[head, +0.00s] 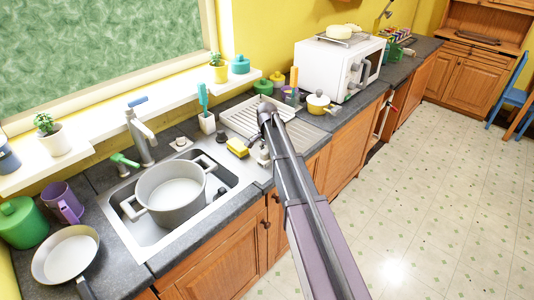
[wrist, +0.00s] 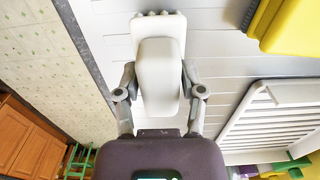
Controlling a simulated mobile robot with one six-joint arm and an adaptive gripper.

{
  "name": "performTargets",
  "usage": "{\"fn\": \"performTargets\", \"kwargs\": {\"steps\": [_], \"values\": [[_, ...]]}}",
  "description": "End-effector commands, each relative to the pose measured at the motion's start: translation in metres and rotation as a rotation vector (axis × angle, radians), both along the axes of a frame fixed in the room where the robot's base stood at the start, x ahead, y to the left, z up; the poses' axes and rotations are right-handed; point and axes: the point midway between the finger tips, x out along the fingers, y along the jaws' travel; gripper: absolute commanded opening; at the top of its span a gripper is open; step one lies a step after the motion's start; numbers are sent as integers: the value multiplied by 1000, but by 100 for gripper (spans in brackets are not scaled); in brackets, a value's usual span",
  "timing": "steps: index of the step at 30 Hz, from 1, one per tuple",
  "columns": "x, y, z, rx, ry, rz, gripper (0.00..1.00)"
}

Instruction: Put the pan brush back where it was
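A pale grey-white brush (wrist: 160,80), which I take for the pan brush, lies between the fingers of my gripper (wrist: 160,88) in the wrist view. The fingers press on both sides of its rounded body; small knobs show along its far end. In the head view my gripper (head: 264,140) is over the near side of the drainer, and the brush (head: 264,158) shows small and pale just below it. Whether the brush touches the steel is unclear.
A yellow sponge (head: 237,147) sits just left of the gripper. The sink holds a large pot (head: 172,192). A white dish rack (head: 250,116) stands behind. A white cup (head: 207,122) holds a teal brush (head: 203,96).

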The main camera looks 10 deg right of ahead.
Motion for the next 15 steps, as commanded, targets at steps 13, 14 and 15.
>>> {"fn": "performTargets", "kwargs": {"steps": [13, 14, 15], "values": [[0, 0, 1, 0, 0, 0, 79], [0, 0, 1, 0, 0, 0, 79], [0, 0, 1, 0, 0, 0, 79]]}}
